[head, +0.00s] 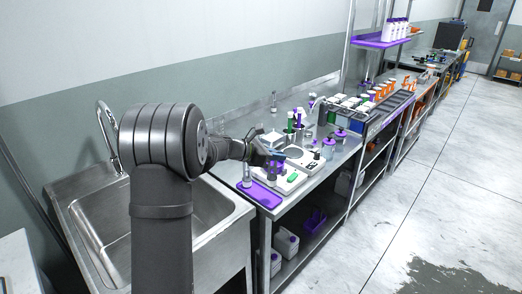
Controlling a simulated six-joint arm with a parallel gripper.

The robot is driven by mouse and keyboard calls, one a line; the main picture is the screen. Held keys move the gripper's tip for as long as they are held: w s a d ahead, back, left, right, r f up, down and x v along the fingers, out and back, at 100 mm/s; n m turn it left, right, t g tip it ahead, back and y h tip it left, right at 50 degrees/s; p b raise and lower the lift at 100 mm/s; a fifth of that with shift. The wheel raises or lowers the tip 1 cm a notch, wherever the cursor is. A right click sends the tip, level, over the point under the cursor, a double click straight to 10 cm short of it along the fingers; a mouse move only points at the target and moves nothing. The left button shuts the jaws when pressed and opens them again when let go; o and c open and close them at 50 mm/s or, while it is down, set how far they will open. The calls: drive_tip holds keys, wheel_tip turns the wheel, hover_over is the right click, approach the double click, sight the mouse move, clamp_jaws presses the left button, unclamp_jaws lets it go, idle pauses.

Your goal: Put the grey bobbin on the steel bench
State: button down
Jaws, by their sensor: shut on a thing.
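My gripper (274,158) reaches over the steel bench (225,155), just right of the sink, above a white device with dark purple parts (285,180). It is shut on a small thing. That thing is mostly hidden by the fingers and too small to name surely. I cannot make out a grey bobbin for certain in this view. A slim grey upright piece (247,174) stands by a purple tray (262,195) at the bench's near end.
A steel sink (105,222) with a tall tap lies to the left. A white balance-like device (303,157), lidded jars (340,137) and bottles crowd the bench to the right. Racks with orange-capped containers (378,92) stand farther back.

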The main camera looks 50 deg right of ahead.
drive_tip(key=shift+f, duration=3.75)
drive_tip(key=c, duration=1.4)
unclamp_jaws()
drive_tip(key=v, duration=1.7)
drive_tip(key=shift+w+a, duration=0.2)
drive_tip(key=x, duration=1.7)
drive_tip(key=shift+s+d, duration=0.15)
drive_tip(key=shift+d, duration=0.05)
drive_tip(key=shift+r, duration=0.1)
